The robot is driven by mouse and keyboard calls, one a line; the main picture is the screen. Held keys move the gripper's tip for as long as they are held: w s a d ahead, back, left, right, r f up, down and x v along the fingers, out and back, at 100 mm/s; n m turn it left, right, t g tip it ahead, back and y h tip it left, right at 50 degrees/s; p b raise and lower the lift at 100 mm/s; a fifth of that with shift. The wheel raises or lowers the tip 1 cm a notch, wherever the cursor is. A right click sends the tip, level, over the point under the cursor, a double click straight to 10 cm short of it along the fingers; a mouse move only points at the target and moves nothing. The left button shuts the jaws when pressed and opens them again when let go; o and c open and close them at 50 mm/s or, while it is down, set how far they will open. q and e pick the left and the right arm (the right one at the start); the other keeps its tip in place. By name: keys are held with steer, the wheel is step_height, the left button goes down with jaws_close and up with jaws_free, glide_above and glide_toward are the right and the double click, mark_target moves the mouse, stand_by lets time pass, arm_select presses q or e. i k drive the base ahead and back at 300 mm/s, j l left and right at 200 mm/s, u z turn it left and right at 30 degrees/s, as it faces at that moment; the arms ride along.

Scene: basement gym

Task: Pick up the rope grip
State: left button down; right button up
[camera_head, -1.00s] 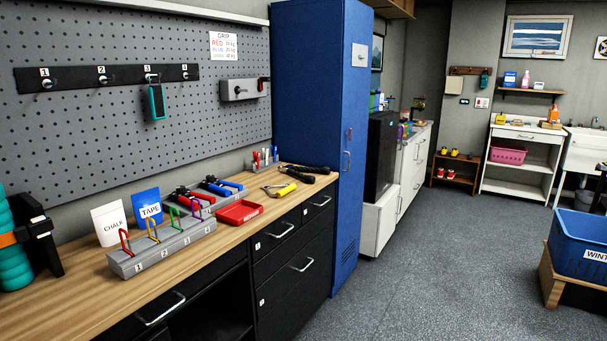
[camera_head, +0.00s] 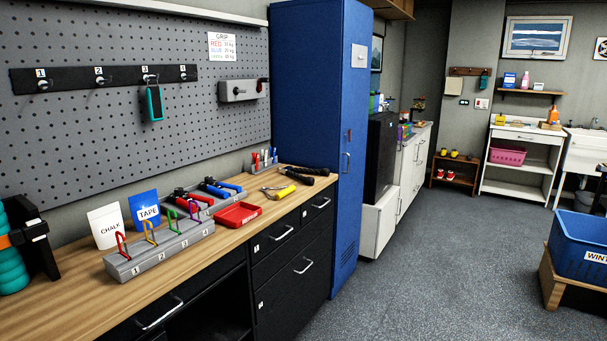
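I cannot tell for sure which thing is the rope grip. A teal and black loop-shaped item (camera_head: 154,103) hangs from the hook marked 3 on the black rail (camera_head: 117,77). A black elongated item (camera_head: 305,170) lies at the far right end of the wooden bench top, beside a yellow-handled hand gripper (camera_head: 279,191). Red-handled (camera_head: 192,198) and blue-handled (camera_head: 219,187) hand grippers rest in a grey holder behind the numbered block. Neither of my grippers shows in the head view.
A grey block (camera_head: 160,250) with several coloured carabiners, chalk (camera_head: 105,228) and tape (camera_head: 144,210) packs and a red tray (camera_head: 238,214) crowd the bench. A blue locker (camera_head: 312,110) stands at its right end. The grey floor (camera_head: 430,240) is open up to the blue crate (camera_head: 580,240).

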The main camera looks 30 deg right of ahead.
mark_target(290, 171)
steer(key=i+l, duration=0.4)
steer(key=l, duration=0.15)
steer(key=i+l, duration=0.45)
steer(key=i+l+u, duration=0.1)
steer(key=i+l, duration=0.3)
steer(key=l, duration=0.2)
